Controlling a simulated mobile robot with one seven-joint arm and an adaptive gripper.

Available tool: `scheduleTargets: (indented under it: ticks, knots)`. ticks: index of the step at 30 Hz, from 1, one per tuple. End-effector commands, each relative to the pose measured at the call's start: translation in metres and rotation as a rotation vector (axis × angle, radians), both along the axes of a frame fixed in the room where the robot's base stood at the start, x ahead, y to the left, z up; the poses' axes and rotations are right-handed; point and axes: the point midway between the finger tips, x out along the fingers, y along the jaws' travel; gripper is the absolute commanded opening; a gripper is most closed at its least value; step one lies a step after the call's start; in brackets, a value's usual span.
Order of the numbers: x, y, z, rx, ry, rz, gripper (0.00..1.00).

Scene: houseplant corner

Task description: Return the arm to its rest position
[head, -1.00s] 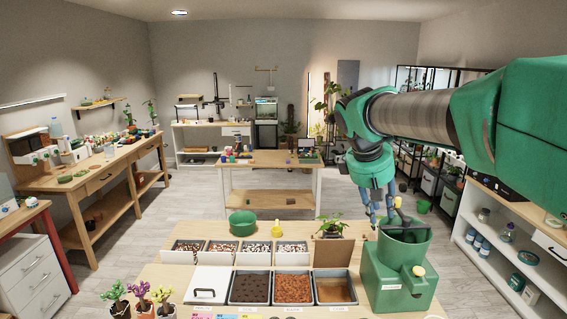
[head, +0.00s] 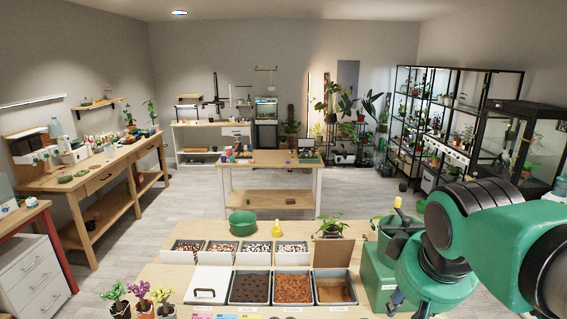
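My arm (head: 480,235) is folded low at the right edge of the head view, in front of the green machine with a yellow knob. My gripper (head: 396,304) points down at the bottom right, beside the front of the green machine (head: 377,270). Only a small dark part of it shows below my wrist. Its fingertips are too hidden and small to tell whether they are open, shut or holding something.
The near table holds bins of soil (head: 250,287) and bark (head: 293,288), small trays of pebbles (head: 257,248), a green bowl (head: 242,222) and a potted plant (head: 331,227). Small colourful plants (head: 139,293) stand at the front left.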

Motion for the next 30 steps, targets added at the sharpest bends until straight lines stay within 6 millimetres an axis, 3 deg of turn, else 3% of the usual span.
scheduleTargets:
  ticks: [6, 12, 30]
  knots:
    - [-0.046, 0.007, -0.028, 0.084, -0.046, -0.073, 0.29]
    - [-0.071, 0.013, -0.048, 0.139, -0.071, -0.119, 0.29]
    - [-0.079, 0.014, -0.055, 0.158, -0.080, -0.137, 0.29]
